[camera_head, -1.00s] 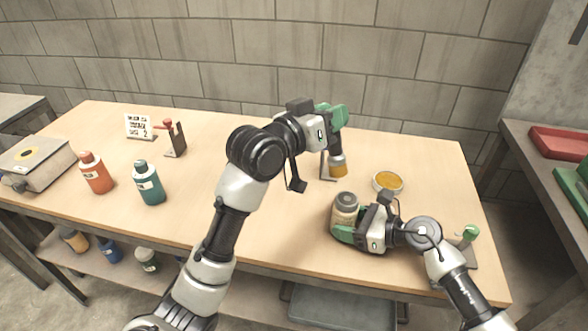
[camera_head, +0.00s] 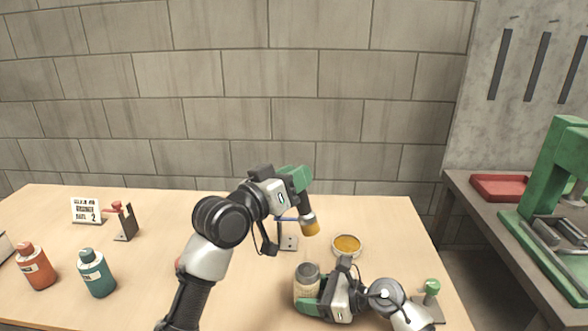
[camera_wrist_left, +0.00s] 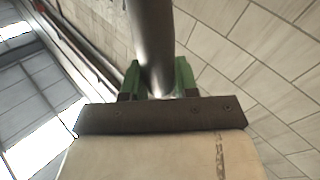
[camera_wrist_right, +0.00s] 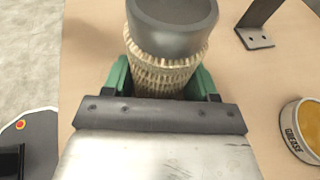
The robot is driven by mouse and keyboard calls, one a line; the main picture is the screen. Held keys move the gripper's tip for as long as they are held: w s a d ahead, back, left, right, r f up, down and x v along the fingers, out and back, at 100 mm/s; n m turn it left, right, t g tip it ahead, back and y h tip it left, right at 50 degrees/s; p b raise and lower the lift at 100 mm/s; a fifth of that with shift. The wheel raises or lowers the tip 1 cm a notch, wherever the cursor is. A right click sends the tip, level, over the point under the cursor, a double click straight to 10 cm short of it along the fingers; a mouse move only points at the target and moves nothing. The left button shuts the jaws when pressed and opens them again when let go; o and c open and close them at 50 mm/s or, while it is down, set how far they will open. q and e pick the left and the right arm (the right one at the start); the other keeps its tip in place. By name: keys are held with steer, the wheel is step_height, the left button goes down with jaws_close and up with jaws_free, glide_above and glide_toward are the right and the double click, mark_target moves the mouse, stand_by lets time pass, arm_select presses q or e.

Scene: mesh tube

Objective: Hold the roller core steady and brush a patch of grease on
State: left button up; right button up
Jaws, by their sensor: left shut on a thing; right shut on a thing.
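My left gripper (camera_head: 299,179) is shut on the brush, raised above the table's back part. The brush's amber bristles (camera_head: 310,228) point down. In the left wrist view a grey cylindrical part of the brush (camera_wrist_left: 152,40) stands between the green fingers. My right gripper (camera_head: 309,304) is shut around the roller core (camera_head: 306,288), which stands upright near the table's front. In the right wrist view its ribbed, pale mesh side (camera_wrist_right: 165,75) and dark grey top show. The open grease tin (camera_head: 347,247), yellow inside, sits behind and right of the core. The brush is apart from both.
A metal bracket (camera_head: 288,243) stands behind the core. A green-knobbed stand (camera_head: 431,292) is at the right. Orange (camera_head: 36,268) and teal (camera_head: 96,274) bottles, a red-topped holder (camera_head: 124,222) and a sign (camera_head: 87,211) stand left. A side bench holds a red tray (camera_head: 499,186) and green press (camera_head: 552,190).

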arm_select(q)
steer(key=shift+r, duration=0.5)
steer(key=shift+s+a+f, duration=0.1)
steer(key=shift+s+f, duration=0.85)
steer(key=shift+f, duration=0.4)
steer(key=shift+s+a+f, duration=0.1)
steer(key=shift+s+f, duration=0.8)
steer(key=shift+f, duration=0.45)
steer(key=shift+s+a+f, duration=0.1)
steer(key=shift+s+f, duration=0.85)
steer(key=shift+f, duration=0.4)
step_height(320, 180, up, 8)
glide_above(304, 215)
steer(key=w+a, duration=0.2)
steer(key=w, duration=0.1)
steer(key=shift+s, duration=0.2)
